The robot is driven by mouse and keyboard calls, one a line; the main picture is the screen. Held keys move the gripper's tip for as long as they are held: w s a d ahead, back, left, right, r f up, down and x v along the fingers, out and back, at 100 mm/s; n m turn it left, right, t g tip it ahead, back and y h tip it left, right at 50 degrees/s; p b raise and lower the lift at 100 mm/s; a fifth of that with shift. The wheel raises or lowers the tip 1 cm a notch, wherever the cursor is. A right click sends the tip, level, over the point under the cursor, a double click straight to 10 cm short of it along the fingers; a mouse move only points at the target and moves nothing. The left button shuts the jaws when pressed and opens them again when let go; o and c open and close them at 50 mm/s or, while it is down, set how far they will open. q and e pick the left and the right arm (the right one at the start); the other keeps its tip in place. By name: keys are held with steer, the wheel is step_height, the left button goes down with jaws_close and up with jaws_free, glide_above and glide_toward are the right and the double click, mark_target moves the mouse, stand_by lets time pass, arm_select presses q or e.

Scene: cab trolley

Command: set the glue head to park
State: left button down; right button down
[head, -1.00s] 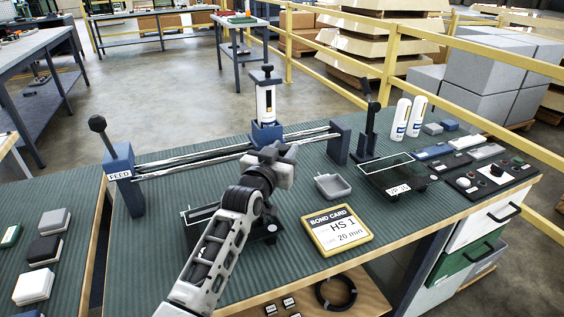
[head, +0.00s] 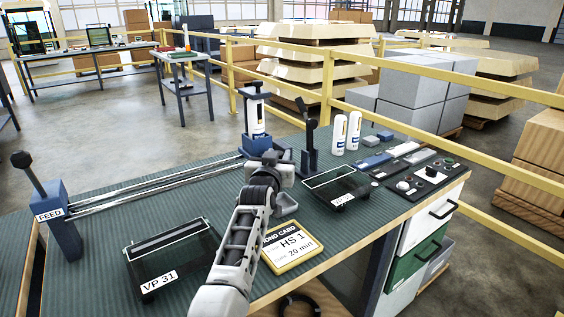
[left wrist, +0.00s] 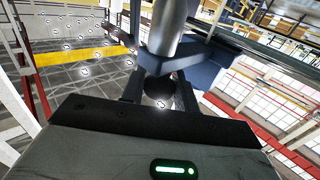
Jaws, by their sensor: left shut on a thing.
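The glue head (head: 257,118) is a blue carriage with a white cartridge and black top knob. It stands upright at the right-hand end of the two silver rails (head: 160,184). The blue post marked FEED (head: 57,218) is at the left end. My left gripper (head: 276,168) is in front of the glue head's base. In the left wrist view its fingers (left wrist: 160,92) are shut on a round black knob (left wrist: 159,86) under the glue head's blue body (left wrist: 205,58). The arm hides the right rail end in the head view. My right gripper is out of view.
A tray marked VP 31 (head: 160,284) lies front left. The bond card (head: 290,246) and a small grey dish (head: 287,204) are by my arm. To the right are a black lever (head: 309,140), another tray (head: 336,187), two white bottles (head: 347,132) and a control panel (head: 424,183).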

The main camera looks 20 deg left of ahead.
arm_select(q)
steer(key=shift+d+r, duration=0.15)
steer(key=shift+d, duration=0.05)
steer(key=c, duration=1.5)
jaws_free()
steer(key=o, duration=0.4)
steer(key=shift+w, duration=0.15)
steer(key=shift+w+d, duration=0.1)
